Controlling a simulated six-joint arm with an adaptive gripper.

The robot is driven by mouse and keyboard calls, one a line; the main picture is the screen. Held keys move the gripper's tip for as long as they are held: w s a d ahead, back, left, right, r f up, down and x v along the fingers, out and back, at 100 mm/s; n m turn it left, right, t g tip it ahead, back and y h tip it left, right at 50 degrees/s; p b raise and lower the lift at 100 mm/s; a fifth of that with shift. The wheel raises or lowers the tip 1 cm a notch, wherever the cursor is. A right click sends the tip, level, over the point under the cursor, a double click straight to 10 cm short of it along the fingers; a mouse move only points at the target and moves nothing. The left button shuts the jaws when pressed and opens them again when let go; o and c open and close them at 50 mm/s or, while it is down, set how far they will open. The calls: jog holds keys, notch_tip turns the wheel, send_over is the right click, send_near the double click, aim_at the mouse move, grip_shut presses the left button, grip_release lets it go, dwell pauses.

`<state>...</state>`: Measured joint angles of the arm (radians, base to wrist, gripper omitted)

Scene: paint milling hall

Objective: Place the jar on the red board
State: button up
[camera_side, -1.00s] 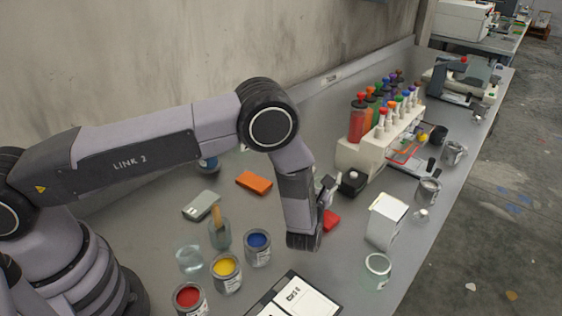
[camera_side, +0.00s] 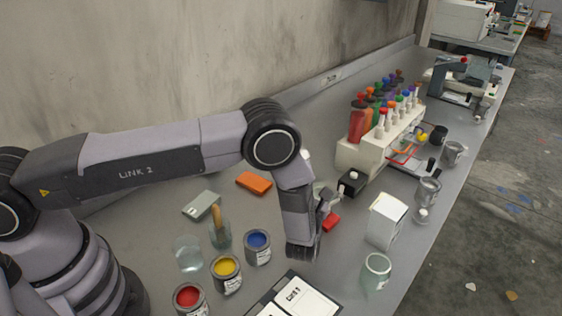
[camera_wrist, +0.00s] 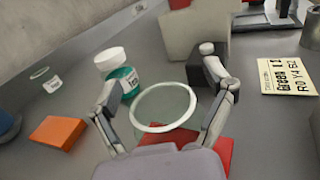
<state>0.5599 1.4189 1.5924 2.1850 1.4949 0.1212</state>
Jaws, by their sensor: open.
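In the wrist view a clear glass jar (camera_wrist: 165,128) with a pale round rim shows between the fingers of my gripper (camera_wrist: 162,85), which is open. The red board (camera_wrist: 218,150) shows below and to the right of the jar, partly covered by my gripper. I cannot tell whether the jar rests on it or whether a finger touches the jar. In the side view the red board (camera_side: 332,222) shows just right of my gripper (camera_side: 322,196), and my wrist hides the jar.
A teal bottle with a white cap (camera_wrist: 121,80) stands close behind the left finger. A dark inkwell-like bottle (camera_side: 352,183) and a white box (camera_side: 386,221) are to the right. An orange block (camera_side: 254,183) and paint cans (camera_side: 227,273) are to the left.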

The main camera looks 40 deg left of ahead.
jog(key=shift+r, duration=0.15)
jog(key=v, duration=1.1)
jog(key=shift+s+d, duration=0.1)
jog(key=shift+s, duration=0.1)
jog(key=shift+s+r+y, duration=0.1)
jog(key=shift+r+y, duration=0.15)
jog(key=shift+y, duration=0.05)
jog(key=s+a+r+n+g+y, duration=0.3)
jog(key=a+r+n+g, duration=0.5)
jog(key=r, duration=0.3)
jog(key=s+a+r+n+g+y, duration=0.25)
jog(key=a+r+n+g, duration=0.25)
jog(key=a+r+n, duration=0.55)
jog(key=s+a+r+n+g+h, duration=0.2)
jog(key=s+r+n+h, duration=0.1)
jog(key=s+r, duration=0.15)
jog(key=s+a+r+n+g+h, duration=0.1)
jog(key=s+a+r+n+h, duration=0.15)
jog(key=s, duration=0.35)
jog(key=s+d+r+n+t+h, duration=0.1)
jog(key=s+r+n+t+h, duration=0.1)
jog(key=s, duration=0.4)
jog(key=s+d+r+n+t+h, duration=0.2)
jog(key=s+r+n+t+h, duration=0.1)
jog(key=s+n+h, duration=0.2)
jog(key=shift+s+d+n, duration=0.2)
jog(key=shift+s+n, duration=0.1)
jog(key=shift+s, duration=0.2)
